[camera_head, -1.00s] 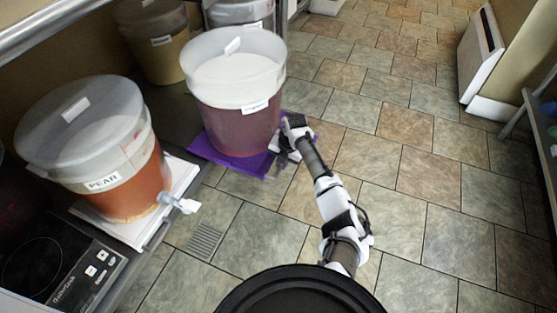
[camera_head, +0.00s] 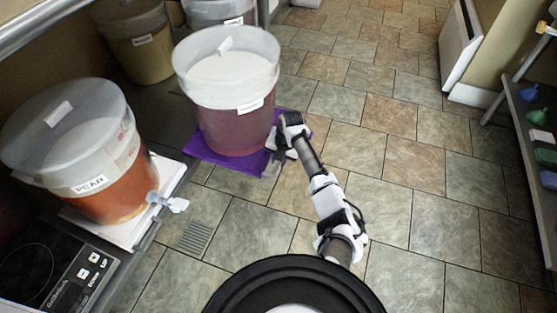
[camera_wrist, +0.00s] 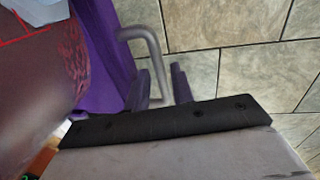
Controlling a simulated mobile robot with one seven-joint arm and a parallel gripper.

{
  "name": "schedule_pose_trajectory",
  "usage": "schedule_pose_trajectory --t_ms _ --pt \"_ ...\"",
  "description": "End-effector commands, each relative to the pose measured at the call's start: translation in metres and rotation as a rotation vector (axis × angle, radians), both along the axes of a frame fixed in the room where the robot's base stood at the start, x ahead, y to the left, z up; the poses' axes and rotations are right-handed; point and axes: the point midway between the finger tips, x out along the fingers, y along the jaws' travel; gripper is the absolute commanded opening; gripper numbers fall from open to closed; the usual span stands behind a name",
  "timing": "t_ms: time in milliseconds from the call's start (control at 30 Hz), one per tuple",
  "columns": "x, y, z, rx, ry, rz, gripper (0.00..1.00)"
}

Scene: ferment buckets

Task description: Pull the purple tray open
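The purple tray (camera_head: 240,162) sits out past the counter edge over the floor, with a lidded bucket of pink-red liquid (camera_head: 228,92) standing on it. My gripper (camera_head: 275,153) is at the tray's front right side. In the wrist view, the purple tray (camera_wrist: 104,50) is at left and its grey bar handle (camera_wrist: 152,48) runs down between the two fingers of my gripper (camera_wrist: 162,88). The fingers look shut on the handle. The far end of the handle and the exact contact are partly hidden.
A PEAR bucket (camera_head: 78,150) with a spigot (camera_head: 167,202) stands on a white tray (camera_head: 120,232) at left. An induction cooktop (camera_head: 45,262) is in front of it. More buckets stand behind. Tiled floor (camera_head: 370,130) is open at right, before a shelf (camera_head: 520,120).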

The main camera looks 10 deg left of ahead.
Motion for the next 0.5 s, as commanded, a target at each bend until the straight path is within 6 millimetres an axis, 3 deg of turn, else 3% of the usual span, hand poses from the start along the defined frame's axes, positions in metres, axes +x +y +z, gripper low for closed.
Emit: schedule_pose_trajectory --t_ms 367,500 --pt "-0.001 0.0 0.001 0.0 0.002 0.0 0.34" --pt "-0.001 -0.002 0.016 0.002 0.0 0.0 0.34"
